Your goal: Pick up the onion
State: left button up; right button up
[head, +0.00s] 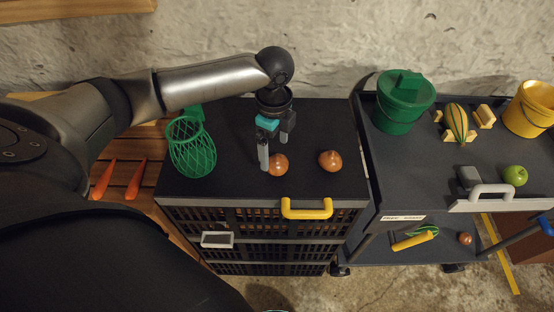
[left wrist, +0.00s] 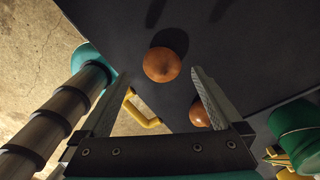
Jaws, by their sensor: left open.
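Two brown onions rest on the black top of the slatted cabinet. One onion (head: 278,165) is right beside my left gripper (head: 275,148), and the other onion (head: 330,161) lies further right. The left gripper points down, open and empty, with one finger just left of the nearer onion; I cannot tell whether they touch. In the left wrist view, one whole onion (left wrist: 162,65) lies beyond the open fingertips (left wrist: 155,75). A second onion (left wrist: 199,116) is partly hidden behind the right finger. My right gripper is not in view.
A green net basket (head: 192,148) stands left on the cabinet top (head: 235,185), which has a yellow handle (head: 307,209) in front. A dark cart at right holds a green bucket (head: 403,103), yellow bucket (head: 530,108), squash (head: 456,122) and green apple (head: 515,175). Another onion (head: 465,238) lies on its lower shelf.

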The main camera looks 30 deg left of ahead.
aim_at(277, 156)
pick_arm(q)
jog(key=f, duration=0.2)
jog(key=f+b, duration=0.1)
jog(key=f, duration=0.2)
jog(key=shift+w+d, duration=0.2)
jog(key=c, duration=0.9)
jog(key=shift+r, duration=0.2)
notch_tip(277, 156, up, 20)
jog(key=p, duration=0.4)
jog(key=shift+f, duration=0.1)
